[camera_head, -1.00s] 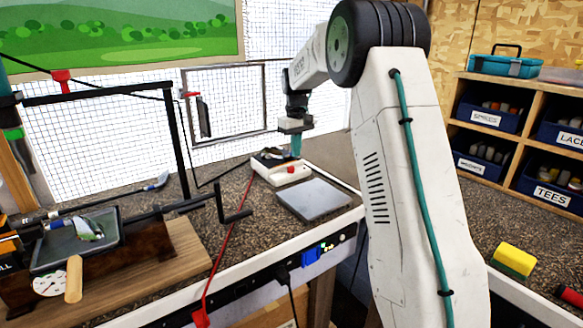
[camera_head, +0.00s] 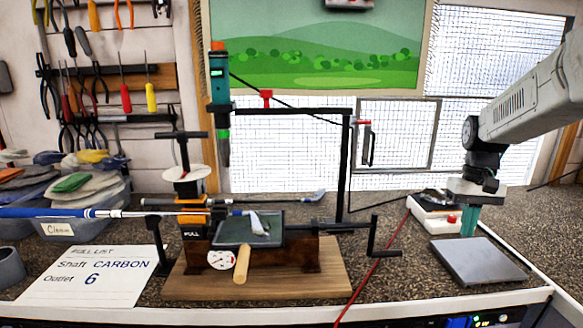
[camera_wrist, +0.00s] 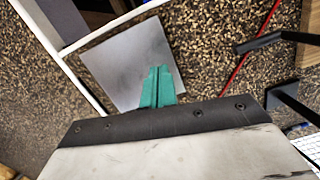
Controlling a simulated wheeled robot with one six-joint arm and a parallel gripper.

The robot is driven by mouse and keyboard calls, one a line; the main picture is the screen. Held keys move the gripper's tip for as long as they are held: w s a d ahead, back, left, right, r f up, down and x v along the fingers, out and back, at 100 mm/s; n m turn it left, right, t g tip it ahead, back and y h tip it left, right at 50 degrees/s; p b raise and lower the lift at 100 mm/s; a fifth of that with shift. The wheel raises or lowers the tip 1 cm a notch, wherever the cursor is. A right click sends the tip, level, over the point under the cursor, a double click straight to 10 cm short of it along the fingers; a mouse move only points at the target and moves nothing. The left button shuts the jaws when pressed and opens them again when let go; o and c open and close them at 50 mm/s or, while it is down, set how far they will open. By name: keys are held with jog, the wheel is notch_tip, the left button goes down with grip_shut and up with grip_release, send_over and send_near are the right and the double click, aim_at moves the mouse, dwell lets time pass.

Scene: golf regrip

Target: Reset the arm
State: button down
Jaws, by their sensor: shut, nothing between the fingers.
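My gripper (camera_head: 467,222) has green fingers and points down at the right of the bench, above or just behind the flat grey plate (camera_head: 478,262). In the wrist view my gripper (camera_wrist: 158,75) shows its two green fingers pressed together, with nothing between them. The grey plate (camera_wrist: 112,62) lies beyond the fingertips there. A white device with a red button (camera_head: 428,222) stands close to the gripper's left. My arm reaches in from the right edge.
A regripping rig on a wooden base (camera_head: 330,280) fills the bench's middle, with a black crank (camera_head: 375,235) at its right. A red cable (camera_head: 375,265) crosses the bench. A paper sheet (camera_head: 88,275) and a glove bin (camera_head: 85,222) are at the left.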

jog(key=s+a+r+t, duration=0.1)
jog(key=s+a, duration=0.3)
jog(key=s, duration=0.6)
jog(key=s+a+r+n+t, duration=0.1)
jog(key=s+a, duration=0.4)
jog(key=s, duration=0.5)
jog(key=s+a+r+t, duration=0.1)
jog(key=s+a, duration=0.4)
jog(key=s, duration=0.5)
jog(key=shift+r+n, duration=0.15)
jog(key=shift+n, duration=0.15)
